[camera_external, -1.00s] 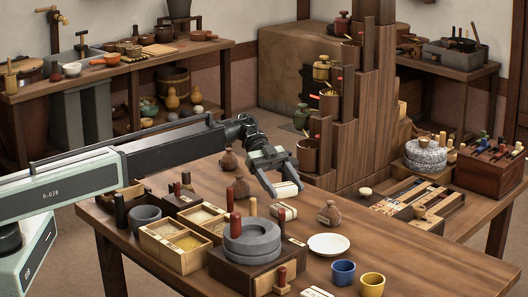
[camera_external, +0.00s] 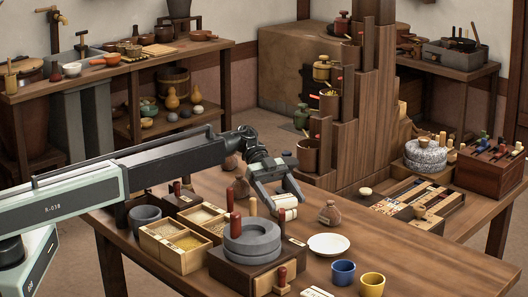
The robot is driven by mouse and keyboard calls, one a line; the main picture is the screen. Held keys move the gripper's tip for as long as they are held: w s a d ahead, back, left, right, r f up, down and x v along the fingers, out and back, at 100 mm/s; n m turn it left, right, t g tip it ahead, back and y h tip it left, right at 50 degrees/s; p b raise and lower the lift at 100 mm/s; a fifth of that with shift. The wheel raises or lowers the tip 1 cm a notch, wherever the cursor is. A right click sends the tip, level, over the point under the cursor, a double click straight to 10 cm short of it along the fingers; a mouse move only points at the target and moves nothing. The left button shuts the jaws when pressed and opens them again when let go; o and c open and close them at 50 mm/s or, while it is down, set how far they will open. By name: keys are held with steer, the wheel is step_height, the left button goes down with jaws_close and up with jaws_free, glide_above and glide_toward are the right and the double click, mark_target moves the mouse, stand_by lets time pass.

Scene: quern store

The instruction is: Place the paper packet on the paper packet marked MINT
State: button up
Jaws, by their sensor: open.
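One cream paper packet (camera_external: 286,201) lies between the fingertips of my gripper (camera_external: 285,203), low over the table. A second pale packet (camera_external: 288,214) lies directly below it on the table. The upper packet appears to rest on the lower one, though a thin gap cannot be ruled out. My gripper points down and is open, with its fingers beside the upper packet and partly hiding both packets. No MINT lettering is readable at this size.
A brown clay bottle (camera_external: 330,213) stands close to the right, and a white plate (camera_external: 328,244) in front of it. The stone quern (camera_external: 252,241) is in front of the packets. A stepped wooden tower (camera_external: 350,150) rises behind.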

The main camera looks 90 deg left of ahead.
mark_target(287, 199)
steer(key=shift+s+a+r+p, duration=0.1)
steer(key=shift+a+r+p, duration=0.1)
steer(key=shift+r+p, duration=0.15)
steer(key=p+v, duration=0.1)
steer(key=v, duration=0.2)
steer(key=shift+r+p, duration=0.15)
steer(key=shift+p, duration=0.15)
step_height(287, 199, up, 6)
steer(key=p, duration=0.6)
steer(key=shift+d+r, duration=0.2)
steer(key=shift+r, duration=0.05)
steer(key=shift+f, duration=0.1)
